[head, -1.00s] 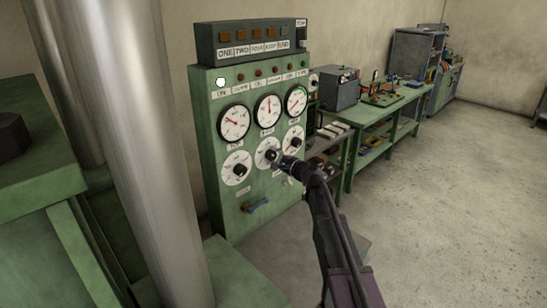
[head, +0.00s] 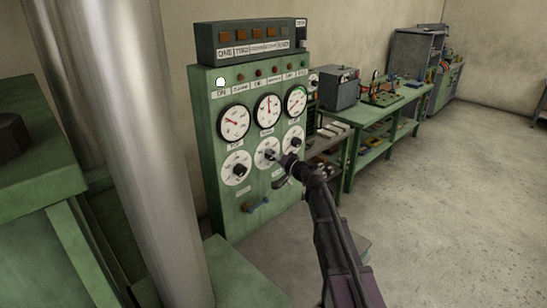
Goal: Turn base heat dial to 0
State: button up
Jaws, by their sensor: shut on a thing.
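A green control panel (head: 215,190) stands against the wall with a row of gauges and, below them, a row of white-faced dials with black knobs. My gripper (head: 275,157) reaches up from the lower right to the middle dial (head: 263,150) and is shut on its black knob. The gripper hides much of that knob and part of the dial face, so its pointer setting cannot be read. The left dial (head: 236,168) and the right dial (head: 293,139) stand clear of the gripper. The labels are too small to tell which dial is the base heat one.
A large metal cylinder (head: 150,150) rises at the left, close in front. A green workbench (head: 400,100) with tools runs along the wall at the right. The floor (head: 450,200) on the right is clear.

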jog(key=n, duration=0.5)
jog(key=shift+w+n, duration=0.1)
jog(key=shift+n, duration=0.2)
dwell(0.4)
jog(key=o, duration=1.1)
jog(key=shift+a, duration=0.1)
jog(key=shift+o, duration=0.2)
jog(key=v, duration=1.2)
